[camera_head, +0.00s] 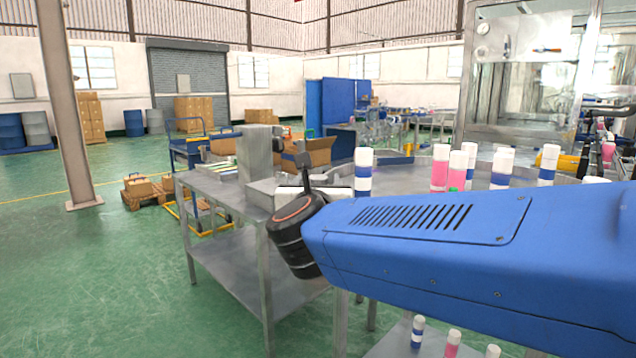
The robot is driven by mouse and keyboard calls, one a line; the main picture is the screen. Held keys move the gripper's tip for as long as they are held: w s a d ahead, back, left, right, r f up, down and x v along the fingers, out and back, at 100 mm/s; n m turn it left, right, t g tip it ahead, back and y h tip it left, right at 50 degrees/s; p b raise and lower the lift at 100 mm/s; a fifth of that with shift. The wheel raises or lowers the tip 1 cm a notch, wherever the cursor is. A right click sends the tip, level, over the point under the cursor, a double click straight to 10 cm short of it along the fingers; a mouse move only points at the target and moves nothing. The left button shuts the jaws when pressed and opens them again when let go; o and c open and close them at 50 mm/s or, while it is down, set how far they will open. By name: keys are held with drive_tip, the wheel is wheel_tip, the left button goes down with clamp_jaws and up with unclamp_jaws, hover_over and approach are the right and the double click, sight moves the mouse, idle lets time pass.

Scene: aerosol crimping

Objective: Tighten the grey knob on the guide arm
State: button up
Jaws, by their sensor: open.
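My blue arm reaches in from the right and ends in a black wrist at lower centre. I cannot pick out the grey knob or the guide arm with certainty. Dark rods (607,107) show at the right edge, too small to identify.
White-capped pink and blue cans, one of them here (363,172), stand on the round metal surface behind my arm. More cans (417,332) are on a lower shelf. A glass-walled machine (520,70) stands at back right. The green floor (100,270) at left is clear.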

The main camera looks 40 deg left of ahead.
drive_tip(key=c, duration=1.1)
drive_tip(key=shift+o, duration=0.2)
